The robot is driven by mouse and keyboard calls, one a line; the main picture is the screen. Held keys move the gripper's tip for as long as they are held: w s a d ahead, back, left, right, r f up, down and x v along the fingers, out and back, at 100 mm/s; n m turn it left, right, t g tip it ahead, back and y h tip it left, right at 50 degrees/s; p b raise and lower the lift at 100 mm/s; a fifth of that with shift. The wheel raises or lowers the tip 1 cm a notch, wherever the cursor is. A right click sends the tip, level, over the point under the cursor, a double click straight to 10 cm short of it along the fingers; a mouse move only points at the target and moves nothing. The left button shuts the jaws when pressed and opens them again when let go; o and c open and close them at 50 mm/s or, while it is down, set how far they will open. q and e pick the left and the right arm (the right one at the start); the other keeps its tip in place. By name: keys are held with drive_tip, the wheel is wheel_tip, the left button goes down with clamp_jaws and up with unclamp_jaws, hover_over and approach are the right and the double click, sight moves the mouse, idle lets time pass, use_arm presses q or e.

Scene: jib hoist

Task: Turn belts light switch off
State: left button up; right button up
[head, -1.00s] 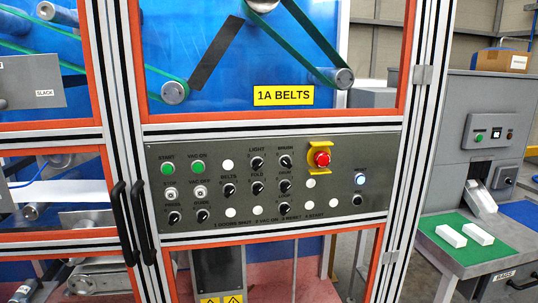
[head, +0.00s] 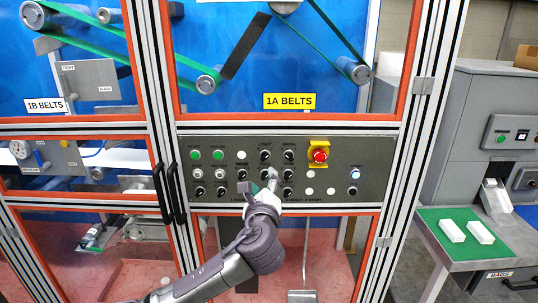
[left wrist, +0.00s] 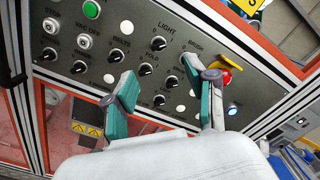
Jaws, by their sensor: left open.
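The grey control panel (head: 350,182) stands below the yellow 1A BELTS sign. It carries several black rotary knobs. A knob under the LIGHT label (head: 265,157) shows in the upper row, and also in the left wrist view (left wrist: 159,45). A knob under the BELTS label (left wrist: 116,55) is to its left. I cannot tell which one is the belts light switch or read their settings. My left gripper (head: 260,180) is open in front of the panel's lower middle, hiding some knobs. In the left wrist view, its fingers (left wrist: 169,82) stand apart, with knobs showing between them. My right gripper is not in view.
A red emergency stop (head: 319,155) on yellow and a lit blue-white button (head: 355,175) are to the right. Green buttons (head: 218,155) are to the left. Black door handles (head: 174,193) stand left of the panel. A grey bench (head: 425,232) is at the right.

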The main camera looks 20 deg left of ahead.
sight(264, 157)
use_arm(q)
drive_tip(key=p+x, duration=0.1)
drive_tip(key=x, duration=0.3)
drive_tip(key=p+x, duration=0.1)
drive_tip(key=x, duration=0.4)
drive_tip(key=p+x, duration=0.2)
drive_tip(key=x, duration=0.3)
drive_tip(key=shift+s+a+f, duration=0.1)
drive_tip(key=shift+f, duration=0.2)
drive_tip(key=shift+c, duration=0.3)
clamp_jaws()
